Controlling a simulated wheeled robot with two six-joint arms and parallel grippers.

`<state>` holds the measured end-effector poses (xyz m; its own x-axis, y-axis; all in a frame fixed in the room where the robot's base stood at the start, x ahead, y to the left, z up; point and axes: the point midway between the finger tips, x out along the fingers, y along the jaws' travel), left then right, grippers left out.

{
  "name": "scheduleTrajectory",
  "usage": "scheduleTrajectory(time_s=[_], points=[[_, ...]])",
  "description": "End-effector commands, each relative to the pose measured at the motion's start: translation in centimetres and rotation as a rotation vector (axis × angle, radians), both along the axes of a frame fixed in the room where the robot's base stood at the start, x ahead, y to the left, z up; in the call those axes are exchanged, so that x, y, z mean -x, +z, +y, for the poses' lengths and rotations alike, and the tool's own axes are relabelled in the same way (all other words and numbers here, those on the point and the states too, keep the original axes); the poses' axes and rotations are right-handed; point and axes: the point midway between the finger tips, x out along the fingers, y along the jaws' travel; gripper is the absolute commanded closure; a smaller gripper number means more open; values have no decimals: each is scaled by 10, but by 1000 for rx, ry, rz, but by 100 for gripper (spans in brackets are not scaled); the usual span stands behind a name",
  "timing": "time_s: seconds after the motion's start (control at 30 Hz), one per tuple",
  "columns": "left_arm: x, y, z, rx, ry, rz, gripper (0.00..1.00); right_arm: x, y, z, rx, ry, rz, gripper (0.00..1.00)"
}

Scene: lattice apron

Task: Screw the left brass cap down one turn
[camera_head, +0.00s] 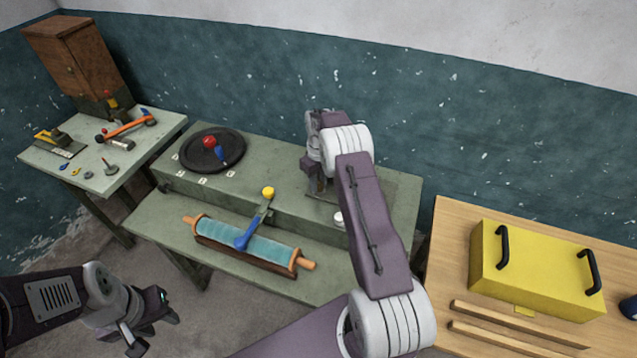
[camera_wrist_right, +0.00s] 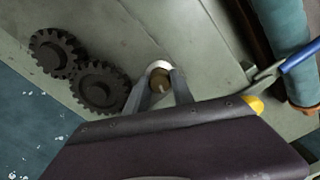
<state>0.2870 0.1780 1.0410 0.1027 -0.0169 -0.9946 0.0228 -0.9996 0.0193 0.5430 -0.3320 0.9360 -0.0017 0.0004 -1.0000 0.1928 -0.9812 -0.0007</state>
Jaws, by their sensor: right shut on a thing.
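My right gripper (camera_wrist_right: 160,88) reaches down to the green bench and is shut on a small round brass cap (camera_wrist_right: 160,80), with a pale ring at its far edge in the right wrist view. The fingers stand on either side of the cap. In the head view my right gripper (camera_head: 318,190) is partly hidden by its own wrist, and the cap there is hidden. A small whitish round piece (camera_head: 338,218) shows beside the arm; I cannot tell what it is. My left gripper (camera_head: 152,323) is open and empty at lower left, away from the bench.
Two dark gears (camera_wrist_right: 80,70) lie beside the cap. A black disc (camera_head: 213,150) sits at the back left. A yellow box (camera_head: 535,272) stands on the wooden table at right.

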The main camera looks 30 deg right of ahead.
Motion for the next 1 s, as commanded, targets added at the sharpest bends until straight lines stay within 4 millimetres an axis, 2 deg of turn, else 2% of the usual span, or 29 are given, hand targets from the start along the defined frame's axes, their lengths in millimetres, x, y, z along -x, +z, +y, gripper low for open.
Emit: scheduleTrajectory(time_s=[1.0], points=[[0,-2,0,0,0,0,62,-2,3,-2,1,-963,-10,100]])
